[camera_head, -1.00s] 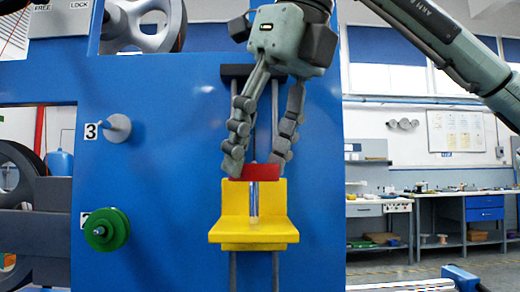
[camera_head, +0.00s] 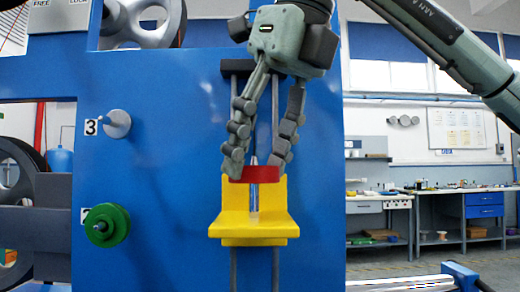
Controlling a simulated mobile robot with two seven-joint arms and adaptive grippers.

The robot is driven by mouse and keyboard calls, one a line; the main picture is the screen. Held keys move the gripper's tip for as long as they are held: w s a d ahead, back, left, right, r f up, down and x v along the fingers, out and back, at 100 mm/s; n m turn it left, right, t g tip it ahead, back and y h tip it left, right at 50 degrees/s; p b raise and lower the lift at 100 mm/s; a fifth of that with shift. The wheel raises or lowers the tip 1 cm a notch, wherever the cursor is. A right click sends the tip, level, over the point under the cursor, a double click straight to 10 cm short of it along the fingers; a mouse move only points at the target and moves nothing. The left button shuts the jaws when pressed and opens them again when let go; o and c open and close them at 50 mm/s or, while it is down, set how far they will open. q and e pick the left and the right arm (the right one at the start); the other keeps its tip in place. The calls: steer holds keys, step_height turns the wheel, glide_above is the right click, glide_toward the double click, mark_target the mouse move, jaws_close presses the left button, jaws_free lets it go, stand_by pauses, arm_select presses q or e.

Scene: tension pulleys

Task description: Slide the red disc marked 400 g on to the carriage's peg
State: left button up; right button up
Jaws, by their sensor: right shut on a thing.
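My right gripper (camera_head: 257,165) points down in front of the blue panel and is shut on the red disc (camera_head: 256,174). The disc is seen nearly edge-on, and no marking on it can be read. It is directly above the yellow carriage (camera_head: 252,229), level with the top of the carriage's back plate. The carriage's peg (camera_head: 253,200) is a grey upright rod in the middle of the carriage, and its upper end meets the disc's underside in the picture. I cannot tell whether the peg's tip is inside the disc's hole. My left gripper is not in view.
A blue panel (camera_head: 160,160) stands behind the carriage, with vertical guide rods. A green disc (camera_head: 108,225) hangs on a side peg at left, below an empty grey peg (camera_head: 117,124) marked 3. Workbenches (camera_head: 385,203) stand far back at right.

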steer(key=shift+f+b, duration=0.65)
steer(key=shift+f, duration=0.45)
steer(key=shift+f, duration=0.2)
stand_by(0.4)
steer(key=shift+f+b, duration=0.55)
steer(key=shift+f, duration=0.3)
steer(key=shift+r, duration=0.1)
steer(key=o, duration=1.6)
